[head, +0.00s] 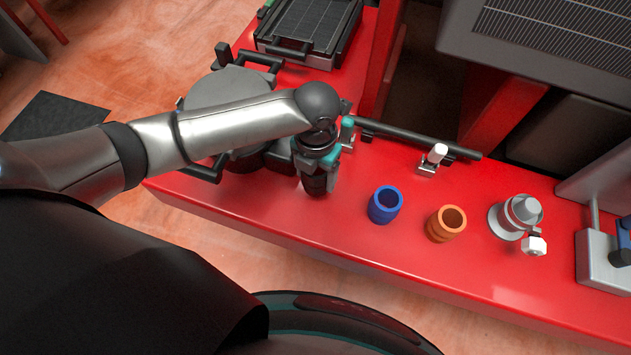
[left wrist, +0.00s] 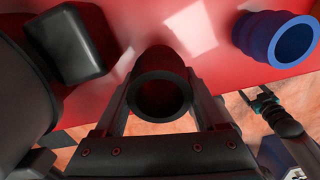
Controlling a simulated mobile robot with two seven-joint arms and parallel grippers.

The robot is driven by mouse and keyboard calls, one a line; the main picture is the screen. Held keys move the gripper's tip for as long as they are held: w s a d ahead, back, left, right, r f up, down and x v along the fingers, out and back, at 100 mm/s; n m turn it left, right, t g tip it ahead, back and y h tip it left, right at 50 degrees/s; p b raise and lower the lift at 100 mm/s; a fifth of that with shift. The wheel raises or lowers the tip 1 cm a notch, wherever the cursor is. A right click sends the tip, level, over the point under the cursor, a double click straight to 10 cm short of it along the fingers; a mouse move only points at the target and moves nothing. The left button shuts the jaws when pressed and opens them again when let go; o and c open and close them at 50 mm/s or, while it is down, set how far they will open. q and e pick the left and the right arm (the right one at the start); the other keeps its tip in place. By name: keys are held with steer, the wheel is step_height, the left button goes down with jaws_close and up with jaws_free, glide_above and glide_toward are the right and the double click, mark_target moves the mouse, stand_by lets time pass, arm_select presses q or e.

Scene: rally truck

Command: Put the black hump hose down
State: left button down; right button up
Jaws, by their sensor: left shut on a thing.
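The black hump hose (head: 314,184) is a short black tube held upright over the red surface (head: 270,215), left of a blue hump hose (head: 384,206). My left gripper (head: 318,170) is shut on it from above. In the left wrist view the hose (left wrist: 158,62) sits between the two fingers of the left gripper (left wrist: 160,108), its round open end facing the camera. I cannot tell whether its bottom touches the red surface. A dark part with teal (left wrist: 265,103) at the right edge there looks like my right gripper; its jaws are unclear.
An orange hump hose (head: 446,224) and a silver fitting (head: 517,215) stand further right. A black bar (head: 415,138) and a small white-topped valve (head: 435,158) lie behind. The front strip of red surface is clear.

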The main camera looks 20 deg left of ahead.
mark_target(316, 184)
arm_select(q)
steer(key=shift+f, duration=1.9)
steer(key=shift+f+b, duration=0.2)
steer(key=shift+b, duration=0.15)
jaws_free()
steer(key=shift+r, duration=0.1)
step_height(316, 184, up, 12)
steer(key=p, duration=0.2)
steer(key=shift+s, duration=0.15)
